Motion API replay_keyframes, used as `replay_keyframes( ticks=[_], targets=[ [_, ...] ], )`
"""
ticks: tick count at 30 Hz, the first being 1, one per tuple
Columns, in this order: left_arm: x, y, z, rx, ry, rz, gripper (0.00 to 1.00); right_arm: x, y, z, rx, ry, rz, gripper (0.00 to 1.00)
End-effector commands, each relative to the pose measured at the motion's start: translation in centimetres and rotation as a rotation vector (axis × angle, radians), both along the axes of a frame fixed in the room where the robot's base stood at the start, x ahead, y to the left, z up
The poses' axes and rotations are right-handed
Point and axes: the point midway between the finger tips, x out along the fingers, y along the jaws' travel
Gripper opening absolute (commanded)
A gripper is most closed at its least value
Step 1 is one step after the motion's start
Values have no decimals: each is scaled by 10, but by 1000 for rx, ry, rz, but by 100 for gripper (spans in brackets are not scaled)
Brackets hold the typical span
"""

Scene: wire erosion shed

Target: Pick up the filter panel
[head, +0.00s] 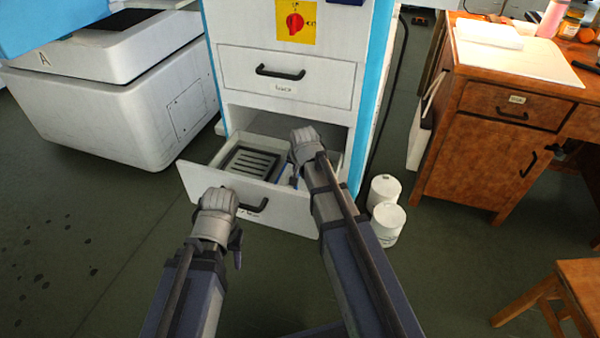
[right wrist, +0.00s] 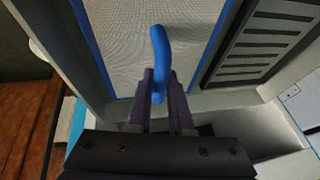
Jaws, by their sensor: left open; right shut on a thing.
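The filter panel (right wrist: 120,45) has a pale mesh face, a blue frame and a blue handle (right wrist: 159,55). In the right wrist view it lies inside the open bottom drawer (head: 212,188). My right gripper (right wrist: 160,92) is shut on the blue handle, with one finger on each side. In the head view my right arm reaches over the drawer's right part and hides most of the panel. My left gripper (head: 217,200) is open and empty at the outer side of the drawer front, left of its black handle (head: 254,206); its fingertips are hard to make out.
A dark slotted panel (head: 250,163) lies in the drawer's left part, beside the filter panel. A closed drawer (head: 285,78) is above. Two white canisters (head: 387,222) stand on the floor to the right. A wooden desk (head: 470,140) and stool (head: 575,285) are farther right.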

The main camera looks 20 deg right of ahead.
Motion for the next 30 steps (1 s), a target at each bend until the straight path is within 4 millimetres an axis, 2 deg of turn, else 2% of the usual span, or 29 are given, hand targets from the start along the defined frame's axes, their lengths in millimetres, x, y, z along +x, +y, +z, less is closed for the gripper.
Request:
replay_keyframes(
  ticks=[15, 18, 22, 30],
  targets=[
    [0, 2, 78, 9, 1, 12, 49, 0, 0, 78, -1, -1, 0, 0],
    [0, 2, 89, 8, 1, 13, 49, 0, 0, 89, -1, -1, 0, 0],
    [-1, 1, 95, 6, 2, 13, 49, 0, 0, 95, -1, -1, 0, 0],
    [-1, 1, 93, 6, 2, 14, 49, 0, 0, 93, -1, -1, 0, 0]
  ],
)
